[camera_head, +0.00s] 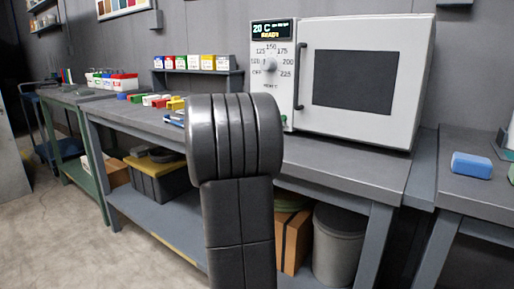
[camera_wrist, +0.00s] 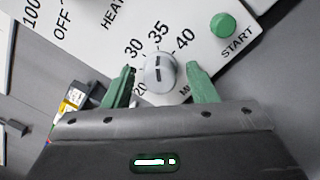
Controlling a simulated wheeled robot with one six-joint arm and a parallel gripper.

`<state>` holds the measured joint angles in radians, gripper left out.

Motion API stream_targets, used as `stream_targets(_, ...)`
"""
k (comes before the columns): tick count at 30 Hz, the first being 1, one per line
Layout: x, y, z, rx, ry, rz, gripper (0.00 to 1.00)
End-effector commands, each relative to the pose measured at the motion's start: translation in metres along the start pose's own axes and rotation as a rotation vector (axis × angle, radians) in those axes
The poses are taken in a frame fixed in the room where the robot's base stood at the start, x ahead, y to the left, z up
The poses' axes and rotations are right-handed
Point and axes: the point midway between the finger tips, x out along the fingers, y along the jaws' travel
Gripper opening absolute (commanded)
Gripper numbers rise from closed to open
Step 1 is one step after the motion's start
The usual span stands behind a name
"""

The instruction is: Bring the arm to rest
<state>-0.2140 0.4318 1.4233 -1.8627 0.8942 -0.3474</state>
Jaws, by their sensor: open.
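My gripper (camera_wrist: 160,78) shows in the wrist view with its two green fingers apart. A small grey knob (camera_wrist: 158,73) lies between the fingertips in that picture, and nothing is clearly gripped. I cannot tell whether the fingers touch it. The knob sits on a white panel with minute numbers, beside a green START button (camera_wrist: 222,25). In the head view my dark arm (camera_head: 237,180) stands in the middle and hides my gripper. The white oven (camera_head: 425,70) behind it has a dark window, and its display (camera_head: 272,30) reads 20 C and READY.
The oven stands on a long grey workbench (camera_head: 340,165). Coloured boxes (camera_head: 208,62) stand on a small rack, with small coloured parts left of my arm. Bins sit on the lower shelf. The floor (camera_head: 70,225) at left is clear.

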Motion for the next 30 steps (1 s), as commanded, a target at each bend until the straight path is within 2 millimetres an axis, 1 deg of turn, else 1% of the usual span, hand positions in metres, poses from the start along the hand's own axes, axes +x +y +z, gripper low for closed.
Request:
stream_targets(1,0.0004,0.0031,0.0032,-0.038,0.002,-0.001,0.52)
stream_targets(30,0.0003,0.0043,0.0032,-0.653,0.020,0.017,0.52)
